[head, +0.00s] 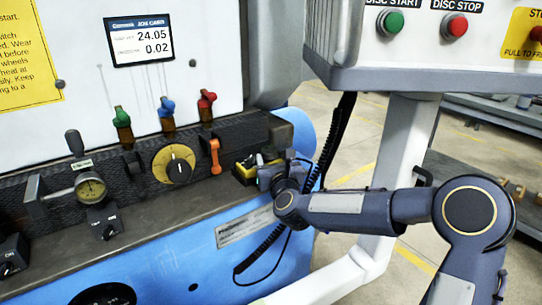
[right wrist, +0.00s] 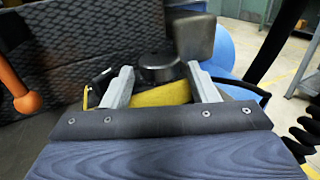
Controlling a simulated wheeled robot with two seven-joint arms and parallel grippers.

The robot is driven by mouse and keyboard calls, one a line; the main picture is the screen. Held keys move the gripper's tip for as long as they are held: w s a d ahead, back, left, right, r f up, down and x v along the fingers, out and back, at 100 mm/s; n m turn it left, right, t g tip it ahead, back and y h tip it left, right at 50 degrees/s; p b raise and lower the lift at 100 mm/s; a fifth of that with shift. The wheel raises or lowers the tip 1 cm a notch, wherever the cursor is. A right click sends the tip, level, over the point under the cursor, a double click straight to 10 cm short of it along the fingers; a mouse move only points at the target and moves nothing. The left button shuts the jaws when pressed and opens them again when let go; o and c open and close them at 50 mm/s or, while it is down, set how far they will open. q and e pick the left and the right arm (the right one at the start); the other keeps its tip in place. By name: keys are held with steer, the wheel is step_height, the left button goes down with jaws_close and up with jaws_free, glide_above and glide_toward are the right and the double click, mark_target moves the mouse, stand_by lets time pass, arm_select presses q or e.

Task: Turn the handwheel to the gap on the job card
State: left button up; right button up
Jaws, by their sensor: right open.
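The job card (head: 139,39) is a small screen on the white panel at the upper left in the head view; it shows 24.05 and 0.02. A dark round knob (right wrist: 159,68) with a yellow part (right wrist: 160,94) below it lies between and just beyond my right fingertips. I cannot tell if this is the handwheel. The yellow part also shows in the head view (head: 244,170). My right gripper (right wrist: 162,86) is open, its two pale fingers apart, with no visible grip on anything; in the head view it is partly hidden by its own wrist. My left gripper is out of view.
Coloured valves (head: 167,108) stand above. A control box (head: 430,45) and coiled cable (head: 330,140) are at the right.

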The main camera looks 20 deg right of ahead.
steer(key=shift+w, duration=0.95)
steer(key=shift+c, duration=0.4)
